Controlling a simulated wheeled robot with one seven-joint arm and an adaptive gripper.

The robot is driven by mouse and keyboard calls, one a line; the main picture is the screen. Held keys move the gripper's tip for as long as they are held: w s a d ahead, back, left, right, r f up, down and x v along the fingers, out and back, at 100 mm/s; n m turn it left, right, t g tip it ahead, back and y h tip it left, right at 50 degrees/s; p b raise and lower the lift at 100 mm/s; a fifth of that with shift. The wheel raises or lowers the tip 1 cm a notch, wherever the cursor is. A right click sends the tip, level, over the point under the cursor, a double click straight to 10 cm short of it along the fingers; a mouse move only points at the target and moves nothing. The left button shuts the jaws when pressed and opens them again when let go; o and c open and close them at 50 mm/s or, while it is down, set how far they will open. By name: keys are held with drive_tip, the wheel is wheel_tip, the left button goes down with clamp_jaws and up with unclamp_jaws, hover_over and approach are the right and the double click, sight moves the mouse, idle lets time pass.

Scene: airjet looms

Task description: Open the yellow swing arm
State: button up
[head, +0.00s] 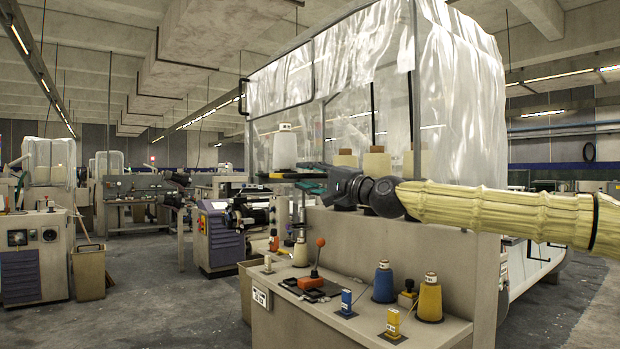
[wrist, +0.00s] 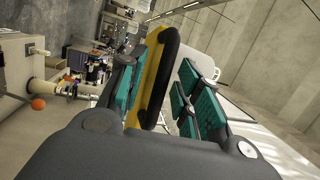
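The yellow swing arm (wrist: 152,62) shows in the wrist view as a yellow bar with a thick black handle (wrist: 158,82) along it. My gripper (wrist: 160,72) is open, with teal-padded fingers on both sides of the bar and handle. The left finger is close beside the yellow bar; I cannot tell whether it touches. A gap shows between the handle and the right finger.
Below my gripper, the counter (head: 350,325) holds an orange-knobbed lever (head: 317,258), a blue spool (head: 383,283), a yellow spool (head: 430,300) and small blocks. A white cone (head: 284,148) stands beside the gripper. Tan cones (head: 377,163) stand behind. Open floor (head: 165,300) lies left.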

drive_tip(key=v, duration=1.2)
drive_tip(key=shift+f, duration=0.1)
